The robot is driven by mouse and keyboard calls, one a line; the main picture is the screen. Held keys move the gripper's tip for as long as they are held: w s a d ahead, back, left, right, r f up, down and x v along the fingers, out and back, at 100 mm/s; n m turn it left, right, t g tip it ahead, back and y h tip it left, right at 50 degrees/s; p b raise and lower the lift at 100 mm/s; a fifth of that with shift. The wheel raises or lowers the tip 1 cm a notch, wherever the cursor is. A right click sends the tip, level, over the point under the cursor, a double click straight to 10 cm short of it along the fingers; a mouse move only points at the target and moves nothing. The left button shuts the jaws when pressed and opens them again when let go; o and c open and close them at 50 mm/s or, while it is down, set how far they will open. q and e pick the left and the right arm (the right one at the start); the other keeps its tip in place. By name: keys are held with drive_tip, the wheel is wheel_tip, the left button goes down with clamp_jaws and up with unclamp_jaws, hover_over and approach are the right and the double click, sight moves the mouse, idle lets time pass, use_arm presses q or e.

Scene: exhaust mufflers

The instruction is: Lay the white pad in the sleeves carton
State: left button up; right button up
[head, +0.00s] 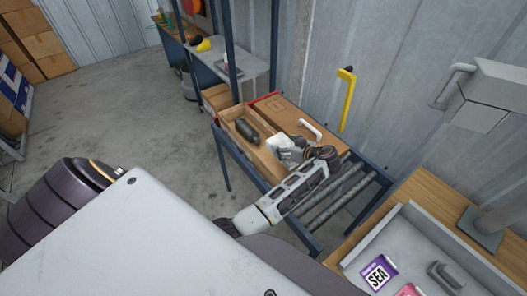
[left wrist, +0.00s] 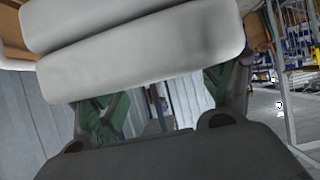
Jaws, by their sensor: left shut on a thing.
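The white pad (head: 281,142) is at the near right end of an open brown carton (head: 233,111) on the roller stand. It fills the top of the left wrist view (left wrist: 140,50), between green fingers. My left gripper (head: 293,152) is shut on the pad, at or just above the carton's rim; I cannot tell whether the pad touches the carton. A dark cylinder (head: 247,131) lies inside the carton, towards its far left end. No label is readable on the carton. My right gripper is not in view.
A second, closed brown carton (head: 283,109) stands right behind, with a curved white piece (head: 311,129) on it. Bare rollers (head: 338,205) lie to the right. A blue post (head: 233,60) rises behind the stand. A grey tray (head: 425,262) is at the lower right.

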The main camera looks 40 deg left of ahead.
use_arm(q)
wheel_tip(320, 180, down, 5)
drive_tip(key=shift+r+p, duration=0.1)
drive_tip(key=shift+p, duration=0.2)
drive_tip(key=shift+f, duration=0.55)
drive_tip(key=shift+f, duration=2.05)
drive_tip(key=shift+f+b, duration=0.65)
drive_tip(key=o, duration=0.7)
drive_tip(key=shift+s, duration=0.1)
drive_tip(key=shift+o, duration=0.2)
